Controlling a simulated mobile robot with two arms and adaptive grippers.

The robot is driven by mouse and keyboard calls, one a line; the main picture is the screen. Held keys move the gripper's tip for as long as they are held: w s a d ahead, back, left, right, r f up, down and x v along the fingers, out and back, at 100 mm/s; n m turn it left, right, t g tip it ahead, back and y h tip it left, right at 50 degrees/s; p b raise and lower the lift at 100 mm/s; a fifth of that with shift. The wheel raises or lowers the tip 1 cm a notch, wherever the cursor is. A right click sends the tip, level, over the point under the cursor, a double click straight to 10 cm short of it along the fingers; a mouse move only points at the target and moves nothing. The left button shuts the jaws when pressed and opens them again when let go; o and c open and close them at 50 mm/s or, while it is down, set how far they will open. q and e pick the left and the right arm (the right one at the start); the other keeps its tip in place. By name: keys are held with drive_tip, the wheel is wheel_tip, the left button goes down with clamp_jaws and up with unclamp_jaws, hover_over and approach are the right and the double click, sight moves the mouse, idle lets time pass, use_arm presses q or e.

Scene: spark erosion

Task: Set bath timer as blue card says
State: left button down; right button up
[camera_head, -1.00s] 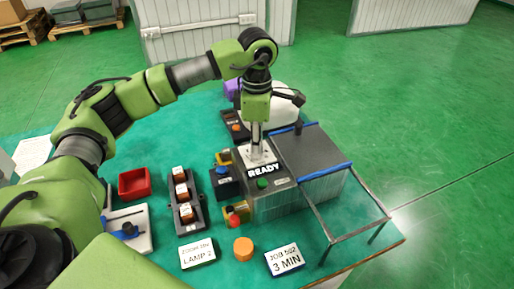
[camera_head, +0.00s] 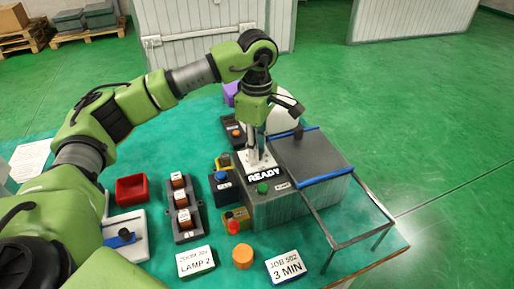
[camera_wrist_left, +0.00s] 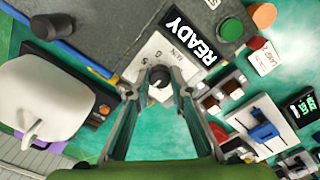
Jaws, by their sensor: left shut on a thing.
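The blue-edged card (camera_head: 286,266) lies at the table's front and reads "JOB 502 3 MIN". The bath's dark grey control box (camera_head: 283,212) carries a white timer dial plate (camera_head: 266,166) with a "READY" sign beside it. My left gripper (camera_head: 256,156) points down over the plate and is shut on the dark timer knob. The left wrist view shows the knob (camera_wrist_left: 159,76) between the fingertips of the gripper (camera_wrist_left: 158,90). Some of the dial's marks are visible, but the knob's setting cannot be read. My right gripper is not in view.
A green button (camera_head: 263,188) is on the control box. A metal frame (camera_head: 350,240) projects at right.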

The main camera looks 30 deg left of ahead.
use_arm(q)
drive_tip(key=shift+w+r, duration=0.1)
drive_tip(key=c, duration=1.8)
unclamp_jaws()
wheel_tip(320, 180, up, 12)
